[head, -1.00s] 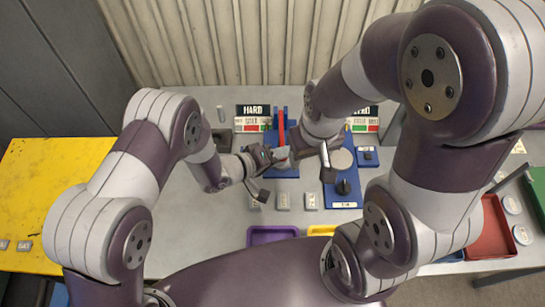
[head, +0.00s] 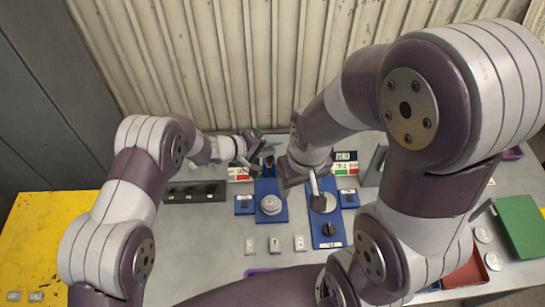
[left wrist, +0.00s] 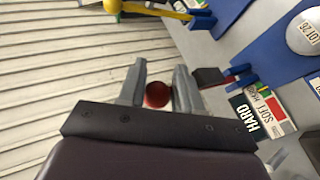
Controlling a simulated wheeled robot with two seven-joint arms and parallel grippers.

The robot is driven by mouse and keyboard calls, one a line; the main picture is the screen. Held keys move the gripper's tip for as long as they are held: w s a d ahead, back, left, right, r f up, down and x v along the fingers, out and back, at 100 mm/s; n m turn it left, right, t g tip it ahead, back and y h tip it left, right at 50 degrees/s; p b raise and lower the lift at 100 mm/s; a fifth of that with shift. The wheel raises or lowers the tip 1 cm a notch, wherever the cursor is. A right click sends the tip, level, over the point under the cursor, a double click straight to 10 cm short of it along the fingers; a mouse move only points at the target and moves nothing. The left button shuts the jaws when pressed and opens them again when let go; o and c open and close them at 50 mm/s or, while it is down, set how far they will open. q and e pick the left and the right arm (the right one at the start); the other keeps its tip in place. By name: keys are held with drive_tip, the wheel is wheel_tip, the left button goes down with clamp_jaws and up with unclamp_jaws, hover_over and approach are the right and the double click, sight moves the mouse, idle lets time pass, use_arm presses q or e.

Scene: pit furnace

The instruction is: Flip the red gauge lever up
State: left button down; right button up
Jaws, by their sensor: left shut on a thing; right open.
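In the left wrist view, the red lever's round red knob (left wrist: 157,95) sits between the two fingers of my left gripper (left wrist: 160,88), which is shut on it. A dark red bar (left wrist: 210,77) runs from behind one finger to a blue bracket. In the head view, my left gripper (head: 252,158) is at the back of the left blue gauge (head: 283,211) and hides most of the lever. A pale round disc (head: 271,204) rests on that gauge. My right gripper (head: 316,185) is open above the right blue gauge (head: 327,240).
A yellow lever (left wrist: 155,9) shows in the left wrist view. A HARD/SOFT sign (left wrist: 262,110) stands beside the blue bracket. Several small grey blocks (head: 274,244) lie in front of the gauges. A dark holder (head: 194,193) is at left. The corrugated wall (head: 210,70) is close behind.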

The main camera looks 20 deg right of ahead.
use_arm(q)
drive_tip(key=shift+w+r, duration=0.1)
drive_tip(key=shift+w, duration=0.4)
drive_tip(key=c, duration=1.7)
unclamp_jaws()
drive_tip(key=shift+w, duration=0.1)
drive_tip(key=o, duration=0.9)
drive_tip(key=shift+w, duration=0.1)
drive_tip(key=shift+w+a, duration=0.2)
use_arm(e)
drive_tip(key=shift+w+a+r, duration=0.1)
drive_tip(key=shift+w+r, duration=0.3)
drive_tip(key=shift+r, duration=0.1)
use_arm(q)
drive_tip(key=shift+s+d, duration=0.1)
drive_tip(key=shift+s, duration=0.1)
use_arm(e)
drive_tip(key=shift+s, duration=0.1)
use_arm(q)
drive_tip(key=shift+f, duration=0.25)
drive_tip(key=shift+r, duration=0.1)
